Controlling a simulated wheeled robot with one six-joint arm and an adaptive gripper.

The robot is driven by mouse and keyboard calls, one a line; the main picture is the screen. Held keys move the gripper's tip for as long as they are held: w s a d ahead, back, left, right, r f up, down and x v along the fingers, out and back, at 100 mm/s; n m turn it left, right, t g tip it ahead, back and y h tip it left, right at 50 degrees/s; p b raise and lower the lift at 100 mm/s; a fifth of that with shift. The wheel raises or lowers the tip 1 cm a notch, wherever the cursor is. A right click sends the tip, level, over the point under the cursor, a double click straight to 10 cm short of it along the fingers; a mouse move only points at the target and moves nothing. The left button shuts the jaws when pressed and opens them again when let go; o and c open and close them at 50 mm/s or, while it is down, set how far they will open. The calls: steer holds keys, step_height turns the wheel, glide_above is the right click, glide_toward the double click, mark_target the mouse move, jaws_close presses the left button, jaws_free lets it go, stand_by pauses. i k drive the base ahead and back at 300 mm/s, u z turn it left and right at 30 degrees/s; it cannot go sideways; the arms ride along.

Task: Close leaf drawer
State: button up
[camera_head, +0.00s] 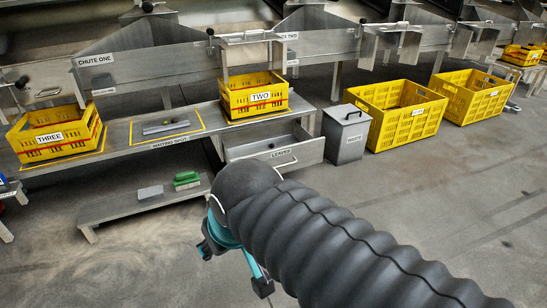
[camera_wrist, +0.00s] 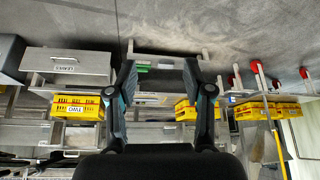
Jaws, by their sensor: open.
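The leaf drawer (camera_head: 275,158) is a grey metal drawer with a "LEAVES" label and a bar handle (camera_head: 281,162). It stands pulled out under the bench's right end, and part of its inside shows. In the upside-down wrist view the drawer front (camera_wrist: 66,65) is at upper left. My gripper (camera_head: 234,268) hangs in front of the bench, below and left of the drawer in the head view, apart from it. In the wrist view its fingers (camera_wrist: 160,72) are spread with nothing between them. My dark sleeved arm covers the floor at lower right.
A grey lidded bin (camera_head: 346,135) stands just right of the drawer. Yellow crate TWO (camera_head: 255,98) sits on the bench above. A low shelf (camera_head: 125,205) holds a green brush (camera_head: 186,180). The floor (camera_head: 430,210) at right is clear.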

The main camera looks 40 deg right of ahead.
mark_target(295, 148)
steer(key=u, duration=1.2)
steer(key=i, duration=0.9)
steer(key=z, duration=1.8)
